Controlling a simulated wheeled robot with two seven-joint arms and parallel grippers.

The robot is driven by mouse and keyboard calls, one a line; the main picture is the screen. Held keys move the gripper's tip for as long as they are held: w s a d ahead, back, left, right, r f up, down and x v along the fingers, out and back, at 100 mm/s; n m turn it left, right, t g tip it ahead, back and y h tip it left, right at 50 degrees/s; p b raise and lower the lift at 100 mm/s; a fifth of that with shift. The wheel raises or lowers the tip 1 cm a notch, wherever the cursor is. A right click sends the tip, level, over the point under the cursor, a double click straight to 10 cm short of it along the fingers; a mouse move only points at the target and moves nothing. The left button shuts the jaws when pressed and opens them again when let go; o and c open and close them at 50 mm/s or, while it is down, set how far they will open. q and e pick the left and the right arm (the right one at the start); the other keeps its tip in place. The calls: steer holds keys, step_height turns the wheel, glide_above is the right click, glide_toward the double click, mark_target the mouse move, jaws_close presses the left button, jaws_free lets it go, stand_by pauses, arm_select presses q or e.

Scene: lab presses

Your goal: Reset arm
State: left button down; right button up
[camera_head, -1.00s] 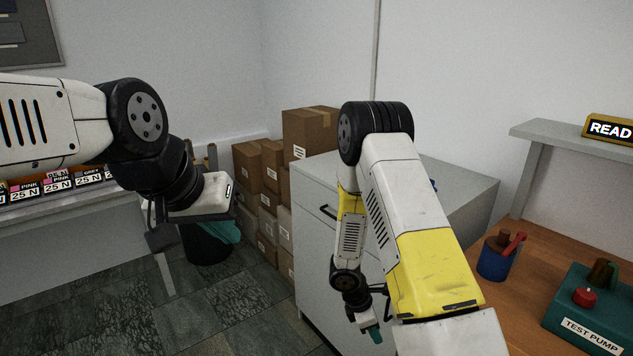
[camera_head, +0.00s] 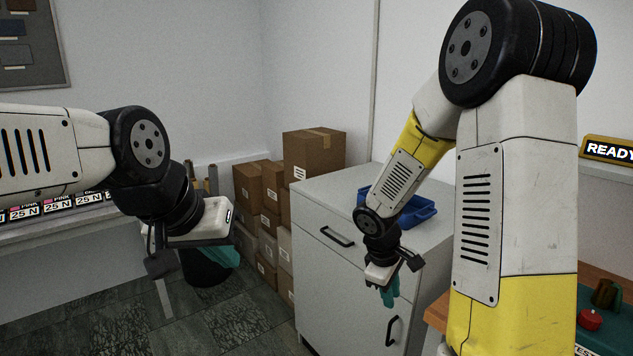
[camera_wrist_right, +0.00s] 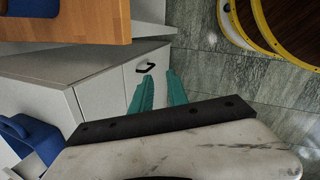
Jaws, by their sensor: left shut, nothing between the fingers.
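My left gripper (camera_head: 228,256) is at the left of the head view, in front of a black bin. Its teal fingers are partly hidden by the pale wrist housing, and it holds nothing. My right gripper (camera_head: 390,290) hangs in front of the grey cabinet, its teal fingers pointing down. In the right wrist view my right gripper (camera_wrist_right: 157,88) shows two teal fingers with a gap between them and nothing in it. The cabinet front and floor are visible beyond the fingers.
The grey cabinet (camera_head: 321,263) carries a blue tray (camera_head: 419,213). Floor (camera_head: 235,315) is clear at lower left.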

steer(key=s+a+r+m+t+y, duration=0.1)
steer(key=s+r+m, duration=0.4)
steer(key=r, duration=0.6)
steer(key=s+a+r+m+t+y, duration=0.2)
steer(key=s+r+m+t+y, duration=0.1)
steer(key=s+r, duration=0.7)
steer(key=shift+s+a+r+m+y, duration=0.15)
steer(key=shift+s+r+m+y, duration=0.25)
steer(key=shift+m, duration=0.6)
steer(key=shift+w, duration=0.15)
